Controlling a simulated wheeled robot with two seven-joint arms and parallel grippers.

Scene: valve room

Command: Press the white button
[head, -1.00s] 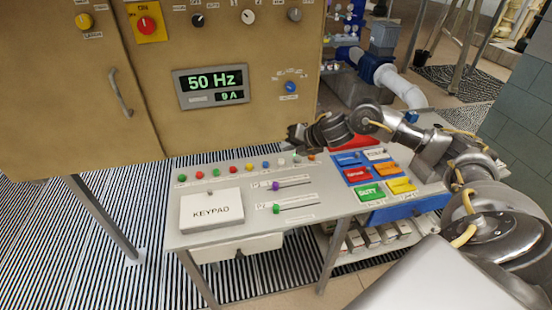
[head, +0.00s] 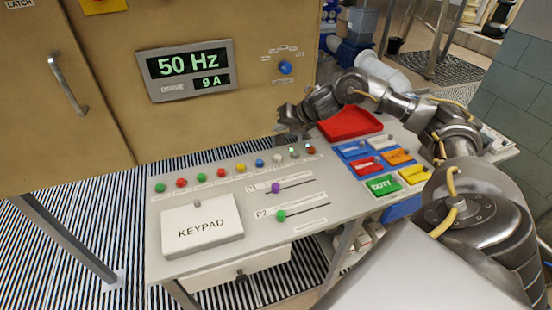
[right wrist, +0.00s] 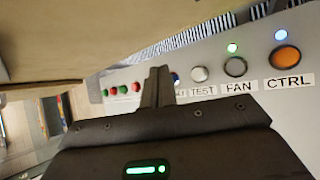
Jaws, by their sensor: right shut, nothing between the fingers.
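The white button (head: 277,158) sits in the row of small round buttons along the back of the grey desk panel. In the right wrist view it looks like the pale button above the TEST label (right wrist: 200,74), right of the fingers. My right gripper (head: 283,117) is shut and empty, behind the right part of the row and apart from the button. Its closed fingers (right wrist: 157,86) also show in the right wrist view, left of the pale button, hiding part of the row. My left gripper is out of view.
An orange CTRL button (right wrist: 286,58) ends the row. A red tray (head: 350,124) lies to the right. The tan cabinet (head: 200,120) rises behind the desk.

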